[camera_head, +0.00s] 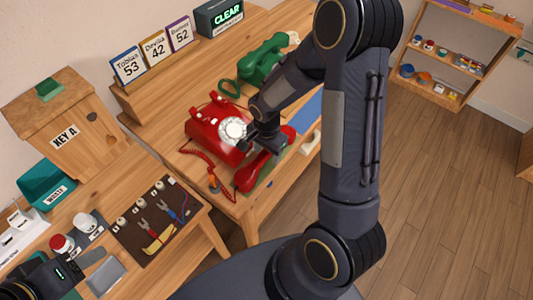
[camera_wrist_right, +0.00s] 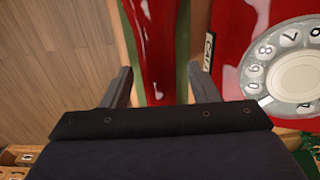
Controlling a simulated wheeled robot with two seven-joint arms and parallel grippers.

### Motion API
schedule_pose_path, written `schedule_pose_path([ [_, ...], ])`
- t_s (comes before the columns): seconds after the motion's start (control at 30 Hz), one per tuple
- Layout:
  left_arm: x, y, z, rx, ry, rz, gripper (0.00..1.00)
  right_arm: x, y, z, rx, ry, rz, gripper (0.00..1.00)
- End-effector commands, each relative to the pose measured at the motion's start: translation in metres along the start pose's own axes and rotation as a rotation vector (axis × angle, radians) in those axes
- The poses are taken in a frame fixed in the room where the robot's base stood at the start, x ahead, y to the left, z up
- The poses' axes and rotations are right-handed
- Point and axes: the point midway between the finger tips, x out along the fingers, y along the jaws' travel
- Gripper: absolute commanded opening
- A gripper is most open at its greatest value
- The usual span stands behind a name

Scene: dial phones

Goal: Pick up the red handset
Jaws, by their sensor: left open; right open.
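The red handset (camera_head: 251,174) lies off its cradle on the table, beside the red dial phone (camera_head: 210,128). It also shows in the right wrist view (camera_wrist_right: 155,40), running lengthwise between my fingers. My right gripper (camera_head: 268,143) is over the handset's middle and hides part of it in the head view. In the right wrist view my right gripper (camera_wrist_right: 160,87) is open, with one finger on each side of the handset and gaps visible. My left gripper (camera_head: 84,263) is open at the lower left, far from the handset, and partly cut off.
A green phone (camera_head: 262,62) stands behind the red one. A coiled red cord (camera_head: 200,163) lies at the front of the phone. A tool mat (camera_head: 155,222), a teal waste bin (camera_head: 47,186) and a wooden key box (camera_head: 65,120) are to the left. Open floor lies right.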

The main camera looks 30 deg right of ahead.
Motion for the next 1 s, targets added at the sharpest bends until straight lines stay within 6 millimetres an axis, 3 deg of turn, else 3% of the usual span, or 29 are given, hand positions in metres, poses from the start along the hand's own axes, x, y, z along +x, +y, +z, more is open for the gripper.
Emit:
schedule_pose_path([
  [0.2,0.0001,0.0,0.0001,0.0,0.0,0.0,0.51,0.0005,-0.0001,0.0001,0.0,0.0,-0.001,0.53],
  [0.6,0.0001,0.0,0.0,0.0,0.0,0.0,0.51,0.0,-0.0002,0.0001,0.0,0.0,-0.001,0.01],
  [1.0,-0.0001,0.0,0.0,0.0,0.0,0.0,0.51,-0.0064,-0.0013,-0.0004,0.0,0.002,-0.005,0.0],
])
